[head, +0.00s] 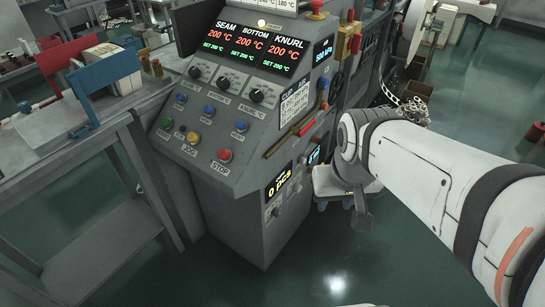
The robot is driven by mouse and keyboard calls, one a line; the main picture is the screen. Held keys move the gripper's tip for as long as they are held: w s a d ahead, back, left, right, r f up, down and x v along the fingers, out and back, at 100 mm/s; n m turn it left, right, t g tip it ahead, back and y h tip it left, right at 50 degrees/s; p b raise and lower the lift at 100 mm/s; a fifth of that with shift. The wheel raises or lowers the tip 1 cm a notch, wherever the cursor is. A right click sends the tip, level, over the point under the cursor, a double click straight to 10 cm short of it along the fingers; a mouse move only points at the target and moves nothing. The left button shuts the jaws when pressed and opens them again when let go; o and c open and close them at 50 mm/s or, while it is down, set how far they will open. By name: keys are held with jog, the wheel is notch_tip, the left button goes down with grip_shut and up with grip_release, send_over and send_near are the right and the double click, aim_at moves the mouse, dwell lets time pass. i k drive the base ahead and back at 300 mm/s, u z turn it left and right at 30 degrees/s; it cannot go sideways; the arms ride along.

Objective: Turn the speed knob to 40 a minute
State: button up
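The grey control console (232,170) stands at centre. Its sloped face carries three black knobs in a row: left (195,72), middle (223,83) and right (257,95), under the SEAM, BOTTOM and KNURL readouts. The narrow right side has a yellow "0 PCS" display (279,186), a blue-white display (314,155) and small dark knobs (273,212) low down. Their labels are too small to read, so I cannot tell which is the speed knob. My white arm comes in from the right. At its end a dark grey part, perhaps my gripper (362,215), hangs right of the console; its fingers are not clear.
A grey bench (150,110) with blue and red racks stands at the left. Coloured push buttons, including a red one (225,155), sit below the knobs. Red-handled levers (306,127) stick out on the console's right side. The green floor in front is clear.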

aim_at(277, 212)
jog(key=z, duration=0.1)
jog(key=k, duration=0.2)
jog(key=u, duration=0.25)
jog(key=i, duration=0.95)
jog(key=z, duration=0.7)
jog(key=k, duration=1.6)
jog(key=u, duration=0.8)
jog(key=i, duration=1)
jog(key=u, duration=0.05)
